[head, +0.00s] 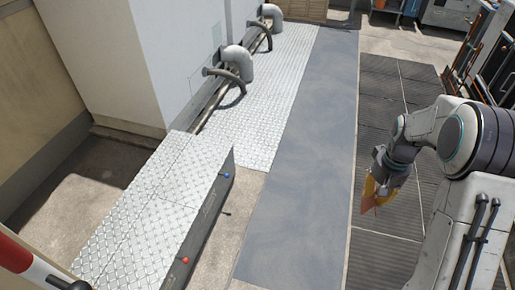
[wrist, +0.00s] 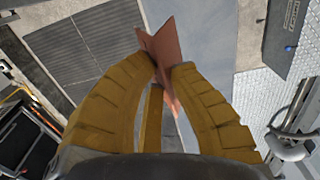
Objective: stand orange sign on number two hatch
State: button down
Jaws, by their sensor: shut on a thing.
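My gripper (head: 376,186) has yellow fingers and is at the right of the head view, above the dark slatted flooring. In the wrist view my gripper (wrist: 166,75) is shut on the orange sign (wrist: 168,45), a folded, reddish-orange piece tilted between the fingertips. The sign (head: 368,201) shows only small below the fingers in the head view. I cannot make out a hatch marked number two. A long, low box with a tread-plate top (head: 150,215) stands at the left, with a blue and a red knob on its side. No number is readable on it.
A smooth grey walkway (head: 300,160) runs clear between the box and the slatted flooring (head: 385,150). Bent pipes (head: 238,62) rise beside the white wall. Dark, orange-edged equipment (head: 490,60) stands at the far right. A red-and-white pole (head: 15,255) is at lower left.

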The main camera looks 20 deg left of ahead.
aim_at(195, 176)
jog(key=i+u, duration=0.25)
jog(key=i, duration=0.5)
jog(key=i+u, duration=0.2)
jog(key=i, duration=1.6)
jog(key=i+z, duration=0.25)
jog(key=z, duration=0.25)
jog(key=i+j+z, duration=0.1)
jog(key=z, duration=0.35)
jog(key=j+z, duration=0.1)
jog(key=z, duration=0.4)
jog(key=j+z, duration=0.1)
jog(key=z, duration=0.35)
jog(key=j+z, duration=0.15)
jog(key=z, duration=0.35)
jog(key=j+z, duration=0.15)
jog(key=z, duration=0.35)
jog(key=j+z, duration=0.1)
jog(key=z, duration=0.4)
jog(key=j+z, duration=0.1)
jog(key=z, duration=0.35)
jog(key=k+z, duration=0.1)
jog(key=z, duration=0.4)
jog(key=k+z, duration=0.1)
jog(key=z, duration=0.3)
jog(key=l+z, duration=0.1)
jog(key=z, duration=0.3)
jog(key=k+l+z, duration=0.1)
jog(key=z, duration=0.35)
jog(key=k+l+z, duration=0.1)
jog(key=z, duration=0.3)
